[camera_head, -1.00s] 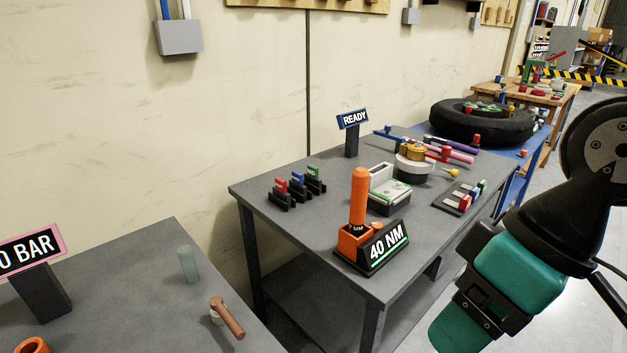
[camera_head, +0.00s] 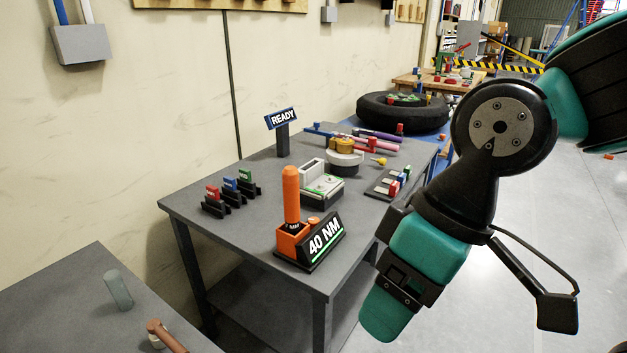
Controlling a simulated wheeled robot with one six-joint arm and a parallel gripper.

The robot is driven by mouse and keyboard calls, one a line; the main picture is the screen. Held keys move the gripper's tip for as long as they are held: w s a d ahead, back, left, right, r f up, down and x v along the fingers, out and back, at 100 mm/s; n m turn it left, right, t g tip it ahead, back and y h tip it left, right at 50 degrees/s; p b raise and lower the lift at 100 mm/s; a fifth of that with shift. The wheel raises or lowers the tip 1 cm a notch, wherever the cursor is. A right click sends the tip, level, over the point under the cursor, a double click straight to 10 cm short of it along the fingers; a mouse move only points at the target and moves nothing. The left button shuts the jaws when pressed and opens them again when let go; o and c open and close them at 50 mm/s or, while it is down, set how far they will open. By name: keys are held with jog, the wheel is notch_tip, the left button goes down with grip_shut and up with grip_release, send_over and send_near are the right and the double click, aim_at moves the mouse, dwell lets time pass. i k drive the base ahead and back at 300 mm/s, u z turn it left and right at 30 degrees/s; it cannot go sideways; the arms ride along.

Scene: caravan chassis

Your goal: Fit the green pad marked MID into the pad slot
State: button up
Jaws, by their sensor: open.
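A green pad (camera_head: 246,175) with a small white label, too small to read surely, stands upright in a black holder at the table's left, behind matching blue and red pads. A grey and white block with green strips (camera_head: 323,185) sits at mid-table. It may hold the pad slot, but I cannot make out a slot there. My teal and black arm end with my gripper (camera_head: 400,281) hangs at the right, in front of the table's right edge. It is well away from the green pad and appears empty. Its fingertips are not clear.
An orange tool stands upright in its holder (camera_head: 291,240) behind the 40 NM sign (camera_head: 325,243). The READY sign (camera_head: 282,120) stands at the back. A rack of small coloured pieces (camera_head: 388,182) is at the right. A second table (camera_head: 75,310) is nearer left.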

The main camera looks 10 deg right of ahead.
aim_at(312, 174)
jog(key=z, duration=1.55)
jog(key=i, duration=2.3)
jog(key=u, duration=3.7)
jog(key=i, duration=0.5)
jog(key=u, duration=0.1)
